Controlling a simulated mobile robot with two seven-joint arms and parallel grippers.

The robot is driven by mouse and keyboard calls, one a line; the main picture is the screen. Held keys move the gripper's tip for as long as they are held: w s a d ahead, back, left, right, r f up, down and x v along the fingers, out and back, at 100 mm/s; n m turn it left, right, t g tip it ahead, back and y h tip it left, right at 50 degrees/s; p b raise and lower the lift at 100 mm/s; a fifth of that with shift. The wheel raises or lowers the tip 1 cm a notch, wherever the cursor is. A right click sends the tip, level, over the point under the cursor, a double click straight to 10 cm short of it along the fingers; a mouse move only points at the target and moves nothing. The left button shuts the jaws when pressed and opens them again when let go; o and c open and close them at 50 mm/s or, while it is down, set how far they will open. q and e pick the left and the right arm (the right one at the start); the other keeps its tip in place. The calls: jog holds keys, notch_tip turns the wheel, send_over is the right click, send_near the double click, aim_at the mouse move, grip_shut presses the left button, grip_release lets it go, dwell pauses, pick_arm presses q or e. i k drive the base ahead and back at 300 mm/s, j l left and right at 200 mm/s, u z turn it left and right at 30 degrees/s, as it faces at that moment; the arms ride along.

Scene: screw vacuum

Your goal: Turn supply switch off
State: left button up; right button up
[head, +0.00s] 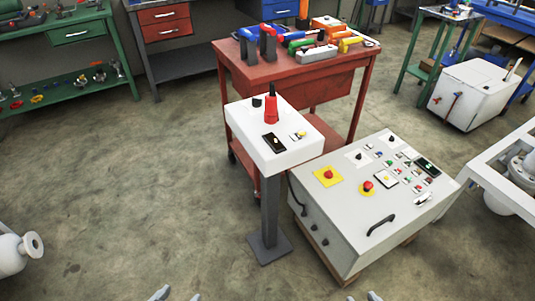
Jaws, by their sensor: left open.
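A grey control cabinet (342,222) stands right of centre, its sloped top full of controls. It has a red button on a yellow plate (328,175), another red button (367,187), a dark knob on a pale plate (358,156) and several small coloured buttons. A white pedestal box (247,124) beside it carries a black plate (274,142), a small yellow-marked control (298,135) and a red upright part (271,108). Labels are too small to tell which is the supply switch. My left gripper (177,296) and right gripper (362,297) show only fingertips at the bottom edge, apart and empty, away from the panels.
A red tool cart (290,80) with tools stands behind the pedestal. A white machine (475,95) is at the back right, and a white frame (500,175) stands close right of the cabinet.

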aim_at(256, 103)
jog(key=i+j+z, duration=0.15)
jog(key=j+z, duration=0.15)
jog(key=i+j+z, duration=0.15)
jog(key=j+z, duration=0.5)
jog(key=i+j+z, duration=0.1)
jog(key=j+z, duration=0.2)
